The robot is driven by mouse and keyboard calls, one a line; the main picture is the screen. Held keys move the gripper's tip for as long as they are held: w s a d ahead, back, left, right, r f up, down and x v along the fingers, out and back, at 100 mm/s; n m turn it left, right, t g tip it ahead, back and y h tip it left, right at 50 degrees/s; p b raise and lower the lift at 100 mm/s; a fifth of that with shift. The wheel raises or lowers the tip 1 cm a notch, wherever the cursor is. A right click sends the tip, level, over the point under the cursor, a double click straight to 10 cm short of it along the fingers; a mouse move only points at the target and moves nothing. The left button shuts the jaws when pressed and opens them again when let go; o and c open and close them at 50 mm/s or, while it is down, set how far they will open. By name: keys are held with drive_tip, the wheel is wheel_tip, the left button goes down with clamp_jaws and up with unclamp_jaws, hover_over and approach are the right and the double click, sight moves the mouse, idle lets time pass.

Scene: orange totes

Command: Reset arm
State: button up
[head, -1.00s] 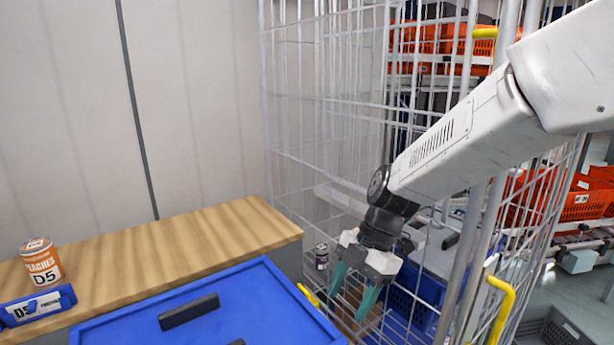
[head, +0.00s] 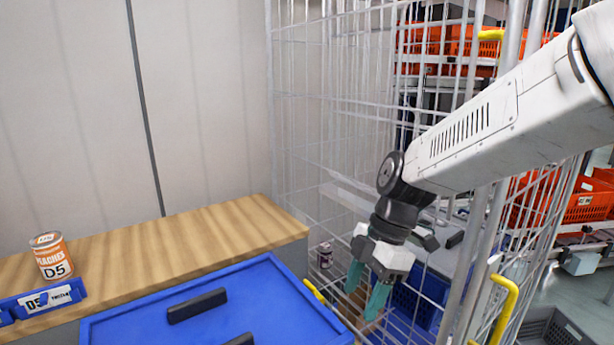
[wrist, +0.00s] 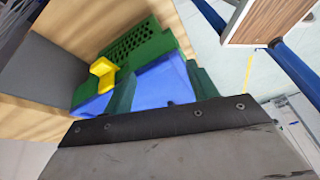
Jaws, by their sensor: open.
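My gripper (head: 368,287) hangs at the end of my white arm in the head view, its green fingers pointing down. The fingers are apart with nothing between them. They are in front of the wire cage, to the right of a blue lid-like surface. In the wrist view the green fingers (wrist: 160,90) show over a blue surface (wrist: 160,85), with a yellow piece (wrist: 103,74) to the left of them.
A wire cage (head: 330,110) stands close behind my arm. A peaches can (head: 52,257) stands on the wooden counter (head: 180,243) at left, behind a blue label holder (head: 45,299). A blue surface (head: 250,290) with dark handles lies in front. Orange totes (head: 585,205) are at right.

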drive_tip(key=s+d+r+m+t+h, duration=0.1)
drive_tip(key=s+d+r+m+h, duration=0.1)
drive_tip(key=s+d+m, duration=0.6)
drive_tip(key=s+d+r+m+t+h, duration=0.1)
drive_tip(key=s+d+r+m, duration=0.3)
drive_tip(key=s+d+m, duration=0.5)
drive_tip(key=m+t, duration=0.1)
drive_tip(key=m, duration=0.3)
drive_tip(key=shift+s+h, duration=0.4)
drive_tip(key=shift+t, duration=0.3)
